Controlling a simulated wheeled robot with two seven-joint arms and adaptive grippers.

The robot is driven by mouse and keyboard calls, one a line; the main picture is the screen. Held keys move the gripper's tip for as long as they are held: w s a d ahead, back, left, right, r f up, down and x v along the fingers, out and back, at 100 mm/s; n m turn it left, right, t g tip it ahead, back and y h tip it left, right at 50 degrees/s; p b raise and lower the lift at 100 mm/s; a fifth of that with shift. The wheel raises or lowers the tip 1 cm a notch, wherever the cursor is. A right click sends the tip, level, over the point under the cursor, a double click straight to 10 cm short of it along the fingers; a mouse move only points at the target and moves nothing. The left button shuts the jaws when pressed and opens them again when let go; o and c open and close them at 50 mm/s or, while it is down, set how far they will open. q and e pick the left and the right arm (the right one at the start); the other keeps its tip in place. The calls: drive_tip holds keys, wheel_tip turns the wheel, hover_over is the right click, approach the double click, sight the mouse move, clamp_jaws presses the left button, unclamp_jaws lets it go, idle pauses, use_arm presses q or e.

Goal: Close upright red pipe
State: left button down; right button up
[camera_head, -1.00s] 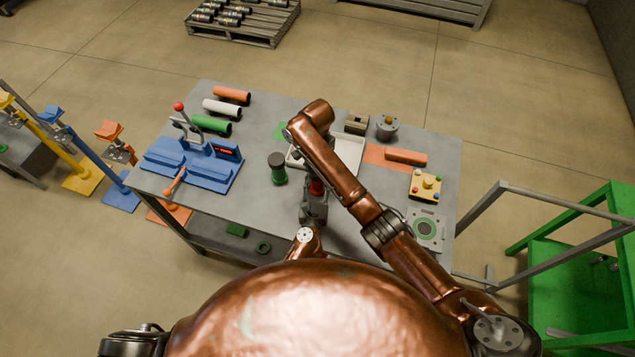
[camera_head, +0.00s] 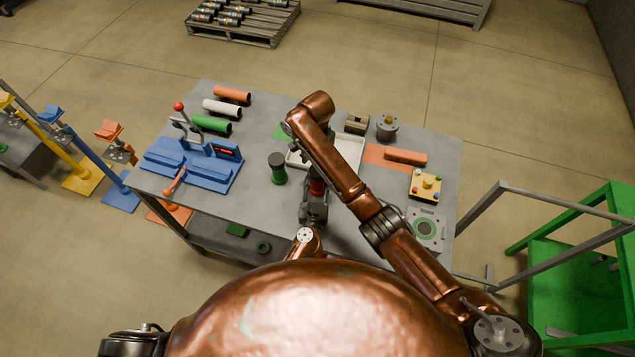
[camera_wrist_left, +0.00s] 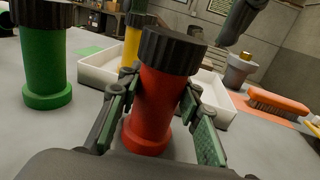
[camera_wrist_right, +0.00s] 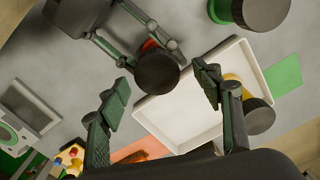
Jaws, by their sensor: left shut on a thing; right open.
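The red pipe (camera_wrist_left: 158,105) stands upright on the table in the left wrist view, with a black cap (camera_wrist_left: 172,50) on its top end. How tightly the cap sits cannot be told. My left gripper (camera_wrist_left: 155,115) is shut around the pipe's body below the cap. In the head view the red pipe (camera_head: 317,187) is mostly hidden by my right arm. In the right wrist view the cap (camera_wrist_right: 157,74) shows from above. My right gripper (camera_wrist_right: 162,93) is open, its fingers apart on either side below the cap in the picture, holding nothing.
A white tray (camera_wrist_right: 150,112) lies beside the red pipe. A green pipe with a dark cap (camera_head: 278,175) stands to the left, and a yellow capped pipe (camera_wrist_left: 132,42) stands behind. A blue fixture (camera_head: 195,170) occupies the table's left side; a button box (camera_head: 425,185) is at right.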

drive_tip(key=shift+w+d+r, duration=0.25)
drive_tip(key=shift+r, duration=0.35)
drive_tip(key=shift+s+r, duration=0.2)
drive_tip(key=shift+s, duration=0.1)
drive_tip(key=shift+a, duration=0.1)
drive_tip(key=shift+c, duration=0.4)
